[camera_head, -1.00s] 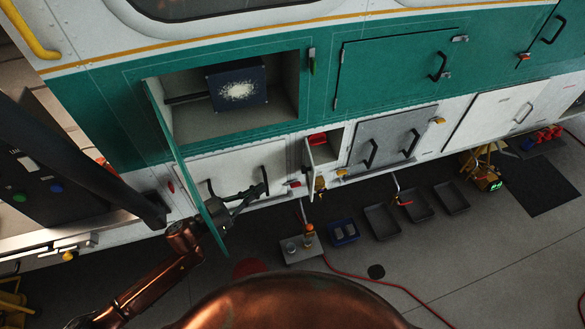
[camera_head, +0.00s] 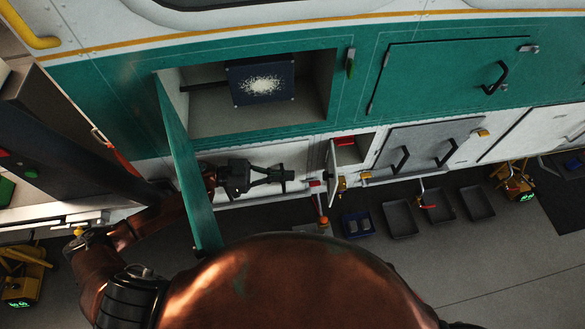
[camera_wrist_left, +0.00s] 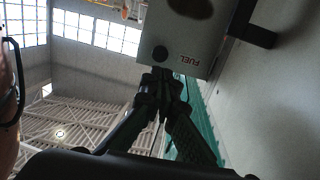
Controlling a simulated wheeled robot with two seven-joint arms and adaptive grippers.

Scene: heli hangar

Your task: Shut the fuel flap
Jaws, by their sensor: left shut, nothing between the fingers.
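The small white fuel flap (camera_head: 332,170) stands open, sticking out from the lower white side of the vehicle, left of a small compartment (camera_head: 349,152) with something red inside. In the left wrist view a pale panel marked FUEL (camera_wrist_left: 185,30) is just beyond the fingertips. My left gripper (camera_head: 288,177) is shut and empty, pointing right, a short way left of the flap. In the left wrist view its fingertips (camera_wrist_left: 163,80) are close below the panel's edge; I cannot tell whether they touch. My right gripper is out of view.
A large teal door (camera_head: 188,165) hangs open in front of my left forearm, below an open bay with a dark box (camera_head: 262,80). A grey closed door (camera_head: 425,148) is right of the flap. Trays (camera_head: 399,219) lie on the floor below.

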